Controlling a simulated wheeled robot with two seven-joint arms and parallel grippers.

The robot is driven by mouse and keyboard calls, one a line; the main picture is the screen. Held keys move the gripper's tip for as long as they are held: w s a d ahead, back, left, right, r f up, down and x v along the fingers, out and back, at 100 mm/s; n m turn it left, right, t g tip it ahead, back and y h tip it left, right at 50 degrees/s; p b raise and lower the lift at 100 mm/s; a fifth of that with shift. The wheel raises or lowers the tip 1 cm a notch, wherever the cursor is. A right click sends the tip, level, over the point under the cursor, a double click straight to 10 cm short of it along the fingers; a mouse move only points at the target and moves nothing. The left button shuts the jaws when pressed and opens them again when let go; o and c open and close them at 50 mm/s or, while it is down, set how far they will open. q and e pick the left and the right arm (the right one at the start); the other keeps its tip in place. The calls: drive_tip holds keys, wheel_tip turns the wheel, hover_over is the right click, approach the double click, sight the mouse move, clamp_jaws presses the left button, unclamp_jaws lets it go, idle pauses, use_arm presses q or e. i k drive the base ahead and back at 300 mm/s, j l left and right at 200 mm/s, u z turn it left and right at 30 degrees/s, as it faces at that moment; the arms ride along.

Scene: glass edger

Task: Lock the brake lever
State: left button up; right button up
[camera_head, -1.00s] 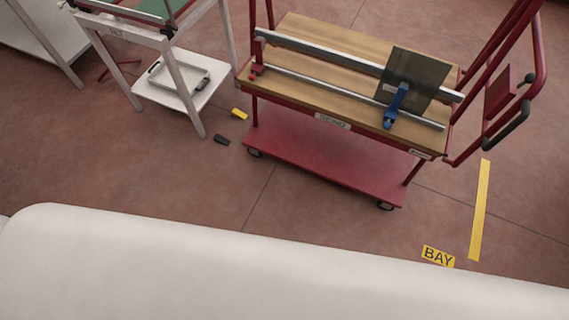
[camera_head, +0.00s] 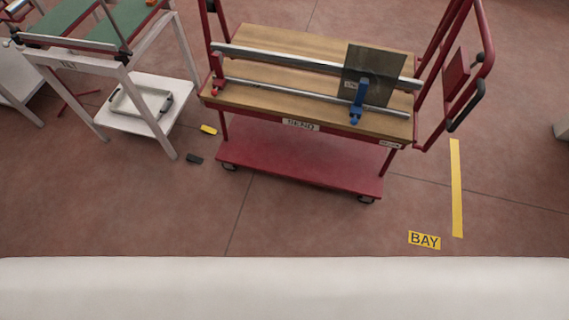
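A red cart (camera_head: 300,165) with a wooden top (camera_head: 275,45) stands upper centre, labelled SEND on its front edge. At its right end is a red push frame (camera_head: 487,40) with black grips (camera_head: 466,106). A small red lever-like part (camera_head: 217,68) with a red ball sits at the left end of its metal rail. I cannot tell which part is the brake lever or whether it is locked. Neither of my grippers is in view.
A dark glass pane (camera_head: 382,78) with a blue clamp (camera_head: 359,98) leans on the cart's rail. A white-framed table (camera_head: 153,47) stands at left. Floor before the cart is clear, with a BAY sign (camera_head: 424,240).

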sight(479, 56)
drive_tip(key=i+l+z, duration=0.1)
drive_tip(key=i+l, duration=0.2)
drive_tip(key=l, duration=0.25)
drive_tip(key=i+l+z, duration=0.15)
drive_tip(key=i+l, duration=0.15)
drive_tip(key=l, duration=0.25)
drive_tip(key=i+l+z, duration=0.1)
drive_tip(key=i+l, duration=0.25)
drive_tip(key=l, duration=0.2)
drive_tip(key=i+l+z, duration=0.15)
drive_tip(key=i+l, duration=0.2)
drive_tip(key=l, duration=0.15)
